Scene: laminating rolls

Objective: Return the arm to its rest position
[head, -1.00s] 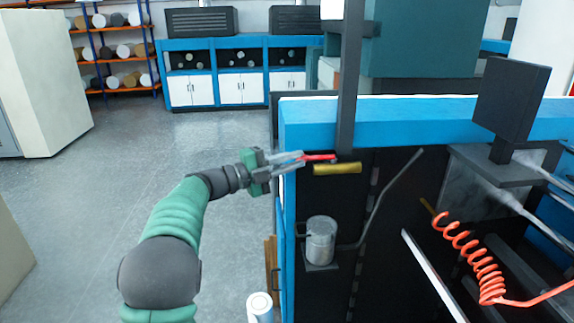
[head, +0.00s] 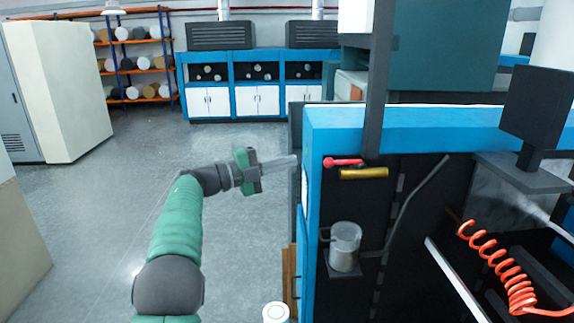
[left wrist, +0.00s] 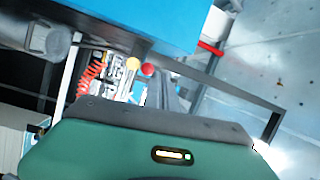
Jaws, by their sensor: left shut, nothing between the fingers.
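My left arm (head: 176,226), green with dark joints, reaches up from the lower left in the head view. Its gripper (head: 294,160) is shut and empty, just left of the blue machine edge, and looks apart from the red-knobbed lever (head: 343,162). The lever sits above a brass cylinder (head: 364,173) on the machine's dark side. In the left wrist view a red ball (left wrist: 148,69) and a yellowish ball (left wrist: 133,63) show beyond my green gripper body; the fingers are hidden there. My right gripper is not in view.
The blue and black machine (head: 420,130) fills the right side, with a metal cup (head: 345,245) and an orange coiled hose (head: 497,265). A white roll (head: 276,313) stands below. Open grey floor (head: 110,190) lies left of my arm. Cabinets and a roll shelf stand behind.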

